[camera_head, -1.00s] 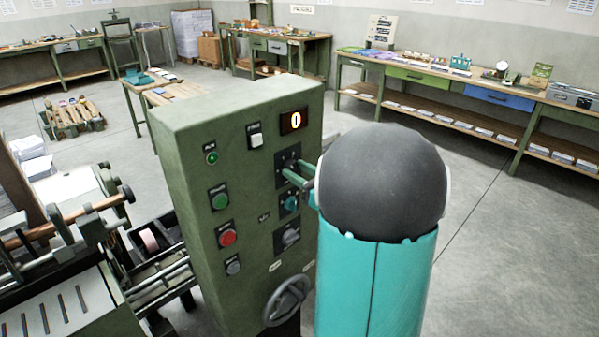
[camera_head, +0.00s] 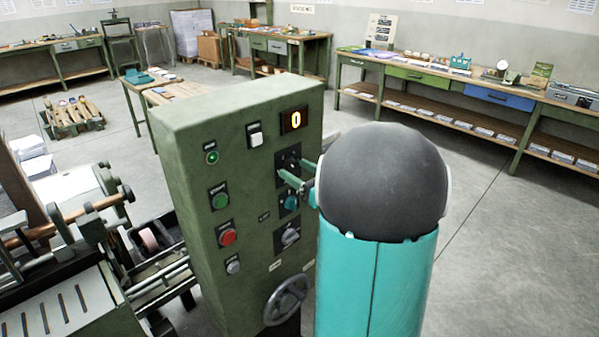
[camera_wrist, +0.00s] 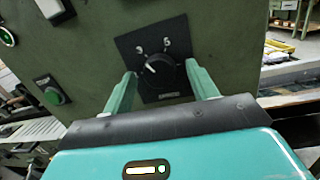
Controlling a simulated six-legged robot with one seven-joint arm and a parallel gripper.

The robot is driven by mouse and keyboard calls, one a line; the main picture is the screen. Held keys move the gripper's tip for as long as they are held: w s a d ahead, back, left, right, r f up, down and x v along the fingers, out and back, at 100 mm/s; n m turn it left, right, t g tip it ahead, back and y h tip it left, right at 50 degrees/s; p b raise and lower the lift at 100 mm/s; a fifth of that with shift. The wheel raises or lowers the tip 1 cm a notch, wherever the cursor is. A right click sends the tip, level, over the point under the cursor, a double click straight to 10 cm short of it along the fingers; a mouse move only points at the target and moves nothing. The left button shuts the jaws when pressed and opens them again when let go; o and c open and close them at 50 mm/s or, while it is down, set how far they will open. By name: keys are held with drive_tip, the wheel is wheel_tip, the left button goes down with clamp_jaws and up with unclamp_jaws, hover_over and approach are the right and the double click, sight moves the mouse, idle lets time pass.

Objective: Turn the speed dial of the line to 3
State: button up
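The speed dial (camera_wrist: 158,74) is a round black knob on a square black plate on the green cabinet front. In the wrist view its white pointer line leans to the upper left, toward a mark that looks like 3; another mark, perhaps 6, is at upper right. In the head view the dial (camera_head: 291,158) sits below the lit display (camera_head: 293,120), which reads 0. My gripper (camera_wrist: 163,80) is open, its two green fingers apart on either side of the knob, with a gap to it. It also shows in the head view (camera_head: 290,168).
A handwheel (camera_head: 286,300) juts out lower down. Open floor lies to the right.

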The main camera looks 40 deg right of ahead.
drive_tip(key=s+d+f, duration=0.1)
drive_tip(key=s, duration=1.2)
drive_tip(key=shift+s+f, duration=0.25)
drive_tip(key=shift+s, duration=0.1)
drive_tip(key=w+a+f+n+g+y, duration=0.15)
drive_tip(key=a+n+g+y, duration=0.25)
drive_tip(key=a+n+g, duration=0.55)
drive_tip(key=w+a+n+g+y, duration=0.2)
drive_tip(key=a+n+y, duration=0.35)
drive_tip(key=a, duration=0.95)
drive_tip(key=s+a+r+n+g+h, duration=0.1)
drive_tip(key=s+a+n+h, duration=0.2)
drive_tip(key=n, duration=0.7)
drive_tip(key=s+a+n+g+h, duration=0.1)
drive_tip(key=s+a+n+h, duration=0.2)
drive_tip(key=a+n+h, duration=0.2)
drive_tip(key=n+h, duration=0.3)
drive_tip(key=n, duration=0.2)
drive_tip(key=shift+r+n, duration=0.35)
drive_tip(key=shift+n, duration=0.05)
